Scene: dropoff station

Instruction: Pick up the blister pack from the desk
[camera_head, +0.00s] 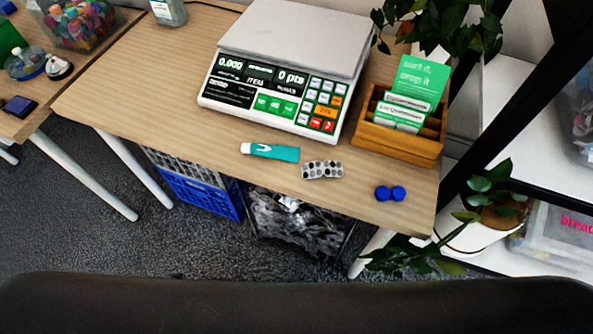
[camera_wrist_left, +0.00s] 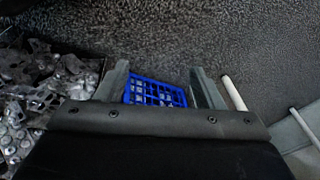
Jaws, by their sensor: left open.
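The blister pack (camera_head: 322,170) is a small silver strip with dark round pockets. It lies flat near the front edge of the wooden desk (camera_head: 160,75), between a teal and white tube (camera_head: 270,152) and a blue two-lobed case (camera_head: 390,193). My left gripper (camera_wrist_left: 160,80) shows only in the left wrist view, with its two fingers apart and nothing between them. It points toward the floor area, with a blue crate (camera_wrist_left: 155,92) seen beyond the fingers. The blister pack is not in the wrist view. My right gripper is in neither view.
A scale (camera_head: 285,75) with a keypad stands behind the blister pack. A wooden card box (camera_head: 400,143) stands at the desk's right end. Below the desk are the blue crate (camera_head: 200,190) and a bin of silver scraps (camera_head: 295,222). A plant (camera_head: 490,185) stands at right.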

